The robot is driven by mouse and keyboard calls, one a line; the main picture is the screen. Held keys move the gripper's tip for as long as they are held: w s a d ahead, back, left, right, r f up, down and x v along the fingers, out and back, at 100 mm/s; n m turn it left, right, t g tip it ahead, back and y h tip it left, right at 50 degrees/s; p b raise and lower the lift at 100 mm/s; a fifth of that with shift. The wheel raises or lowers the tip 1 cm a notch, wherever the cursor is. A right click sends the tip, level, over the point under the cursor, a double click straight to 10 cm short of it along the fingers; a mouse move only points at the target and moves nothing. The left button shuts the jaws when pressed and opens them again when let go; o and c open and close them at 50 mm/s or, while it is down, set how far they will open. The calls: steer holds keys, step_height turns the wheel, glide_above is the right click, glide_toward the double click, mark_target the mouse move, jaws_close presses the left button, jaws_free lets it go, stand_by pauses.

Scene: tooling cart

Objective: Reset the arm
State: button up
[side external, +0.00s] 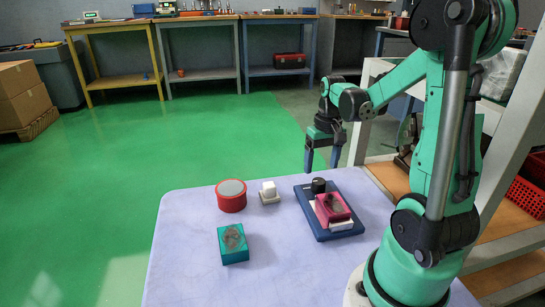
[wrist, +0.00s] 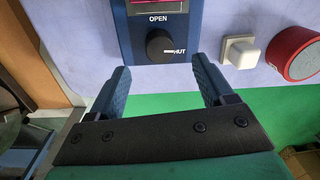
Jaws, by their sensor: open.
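My gripper (side external: 322,158) is open and empty. It hangs above the far edge of the pale table, with its fingers pointing down. In the wrist view my gripper (wrist: 157,82) has its two blue fingers spread wide. A dark blue panel (side external: 312,218) with a black knob (side external: 318,185) lies on the table. In the wrist view the knob (wrist: 160,46) shows beyond the fingertips, beside the printed words "OPEN" and a partly covered "HUT". A pink block (side external: 332,208) with a dark grey top sits on a white part of the panel.
A red round can (side external: 231,195) with a grey top, a white square switch (side external: 269,192) and a teal block (side external: 233,244) stand on the pale table (side external: 182,230). A white shelf frame (side external: 500,170) stands close behind my arm at right. Open green floor lies to the left.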

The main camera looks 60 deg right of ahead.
steer(key=shift+r, duration=0.6)
steer(key=shift+a, duration=0.1)
steer(key=w+a+r+n+t, duration=0.2)
steer(key=a+n+t, duration=0.1)
steer(key=a, duration=0.7)
steer(key=w+a+r+n+t, duration=0.2)
steer(key=a+r+n+t, duration=0.1)
steer(key=a, duration=0.7)
steer(key=shift+w+n+t, duration=0.2)
steer(key=shift+n+t, duration=0.3)
steer(key=shift+n, duration=0.2)
